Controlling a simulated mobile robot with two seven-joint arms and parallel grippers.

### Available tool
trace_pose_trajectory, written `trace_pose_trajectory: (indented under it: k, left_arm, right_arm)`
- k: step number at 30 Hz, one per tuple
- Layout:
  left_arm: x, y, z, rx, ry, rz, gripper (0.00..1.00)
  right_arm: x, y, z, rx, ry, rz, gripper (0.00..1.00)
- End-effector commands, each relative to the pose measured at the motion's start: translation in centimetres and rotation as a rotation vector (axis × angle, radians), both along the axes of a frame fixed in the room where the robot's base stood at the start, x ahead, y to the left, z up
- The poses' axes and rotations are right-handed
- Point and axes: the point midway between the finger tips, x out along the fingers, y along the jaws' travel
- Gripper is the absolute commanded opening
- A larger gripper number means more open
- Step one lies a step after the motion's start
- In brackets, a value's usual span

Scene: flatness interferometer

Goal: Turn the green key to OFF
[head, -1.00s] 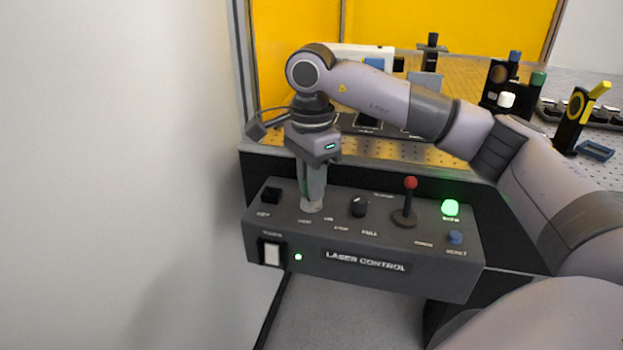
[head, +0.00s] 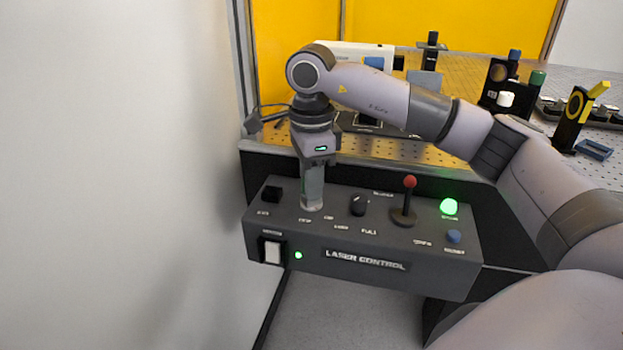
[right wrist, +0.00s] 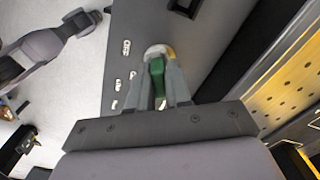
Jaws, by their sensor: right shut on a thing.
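The green key (right wrist: 157,78) shows in the right wrist view, in a round silver and yellow-edged lock seat (right wrist: 158,51) on the dark control box. My right gripper (head: 312,203) points straight down at the box top, left of the black knob. Its fingers (right wrist: 160,88) are shut on the key, one on each side. In the head view the fingers hide the key. The small labels around the lock are too blurred to read, so I cannot tell which mark the key points to.
A white wall (head: 120,180) stands close on the left.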

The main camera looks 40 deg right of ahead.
Motion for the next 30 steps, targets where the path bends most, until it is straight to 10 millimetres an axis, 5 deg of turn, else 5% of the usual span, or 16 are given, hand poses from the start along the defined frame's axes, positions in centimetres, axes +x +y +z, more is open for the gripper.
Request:
trace_pose_trajectory:
  k: [30]
  left_arm:
    - [0.1,0.0,1.2,-0.002,-0.005,0.001,0.43]
  right_arm:
    - [-0.1,0.0,-0.3,-0.002,0.006,-0.417,0.0]
